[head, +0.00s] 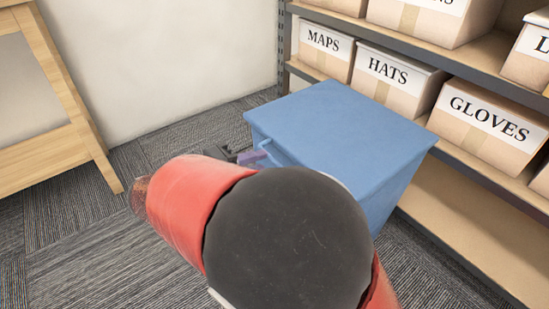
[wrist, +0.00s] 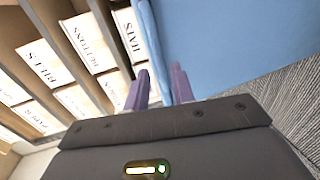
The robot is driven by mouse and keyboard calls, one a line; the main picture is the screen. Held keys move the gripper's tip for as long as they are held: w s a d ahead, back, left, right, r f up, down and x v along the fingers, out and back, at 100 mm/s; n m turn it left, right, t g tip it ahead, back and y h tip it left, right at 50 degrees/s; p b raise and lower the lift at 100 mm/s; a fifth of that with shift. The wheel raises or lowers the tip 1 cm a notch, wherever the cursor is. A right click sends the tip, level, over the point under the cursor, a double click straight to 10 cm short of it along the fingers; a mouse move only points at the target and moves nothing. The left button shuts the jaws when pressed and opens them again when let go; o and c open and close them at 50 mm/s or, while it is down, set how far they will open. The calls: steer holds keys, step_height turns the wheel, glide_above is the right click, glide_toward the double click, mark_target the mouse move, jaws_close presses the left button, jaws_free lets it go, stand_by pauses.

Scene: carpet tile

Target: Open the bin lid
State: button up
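The blue bin (head: 375,185) stands on the carpet with its flat blue lid (head: 335,120) down and shut. A small blue handle (head: 266,147) sticks out at the lid's left front edge. My gripper (head: 252,157) is at this handle, partly hidden behind my red and black arm. In the wrist view my gripper (wrist: 160,88) has its two purple fingers apart. A blue strip at the bin's edge shows between them, and whether either finger touches it I cannot tell. The bin's blue face (wrist: 230,40) fills the upper right of that view.
A shelf (head: 470,215) with labelled cardboard boxes, such as the HATS box (head: 398,85) and the GLOVES box (head: 490,125), stands close behind and right of the bin. A wooden frame (head: 75,130) stands at the left. Carpet between is clear.

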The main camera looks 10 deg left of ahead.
steer(key=shift+x, duration=2.35)
steer(key=shift+c, duration=0.4)
jaws_close()
